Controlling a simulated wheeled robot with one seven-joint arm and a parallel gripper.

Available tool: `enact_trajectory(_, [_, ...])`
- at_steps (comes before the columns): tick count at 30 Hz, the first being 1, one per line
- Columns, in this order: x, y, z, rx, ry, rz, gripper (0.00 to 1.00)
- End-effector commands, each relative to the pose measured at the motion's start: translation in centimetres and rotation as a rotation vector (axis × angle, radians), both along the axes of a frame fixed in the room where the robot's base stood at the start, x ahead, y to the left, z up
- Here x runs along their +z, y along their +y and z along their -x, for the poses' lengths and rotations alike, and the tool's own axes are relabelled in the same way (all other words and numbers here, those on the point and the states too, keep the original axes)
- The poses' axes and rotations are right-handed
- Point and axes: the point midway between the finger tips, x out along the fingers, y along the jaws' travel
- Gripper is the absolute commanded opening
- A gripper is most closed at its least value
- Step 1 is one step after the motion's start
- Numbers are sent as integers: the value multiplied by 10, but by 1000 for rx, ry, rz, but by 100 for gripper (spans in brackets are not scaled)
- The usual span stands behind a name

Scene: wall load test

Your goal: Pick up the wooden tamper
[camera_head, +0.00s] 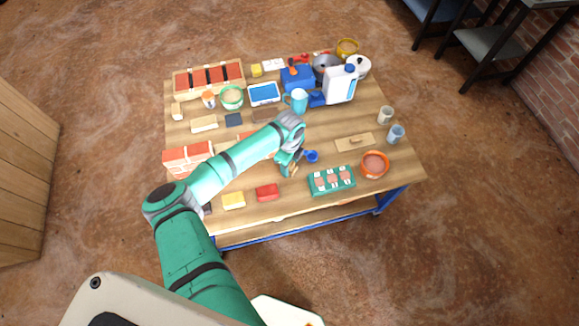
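My gripper (290,168) points down over the front middle of the wooden table. A small tan wooden piece (285,171), possibly the wooden tamper, shows at its fingertips. The piece is mostly hidden by my gripper, and I cannot tell whether it is held. The fingers are too small and covered to tell open from shut. A flat wooden board with a small knob (354,142) lies to the right of my gripper, and a small pale wooden block (178,111) stands at the left edge.
A blue cup (312,156) stands close to the right of my gripper. A red block (267,192) and a green tray (315,186) are in front. Brick blocks (185,160) stand left. A white jug (341,86) and pots crowd the back right.

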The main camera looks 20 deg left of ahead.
Motion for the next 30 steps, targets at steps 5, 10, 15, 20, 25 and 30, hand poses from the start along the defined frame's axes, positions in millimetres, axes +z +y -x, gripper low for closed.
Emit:
enact_trajectory(5, [0, 0, 0, 0, 0, 0, 12])
enact_trajectory(10, [0, 0, 0, 0, 0, 0, 9])
enact_trajectory(15, [3, 0, 0, 0, -1, -1, 9])
enact_trajectory(20, [15, 1, -1, -1, -1, -2, 9])
enact_trajectory(25, [40, -1, 5, -1, -2, -1, 9])
enact_trajectory(30, [74, -9, 33, -3, -3, -1, 9])
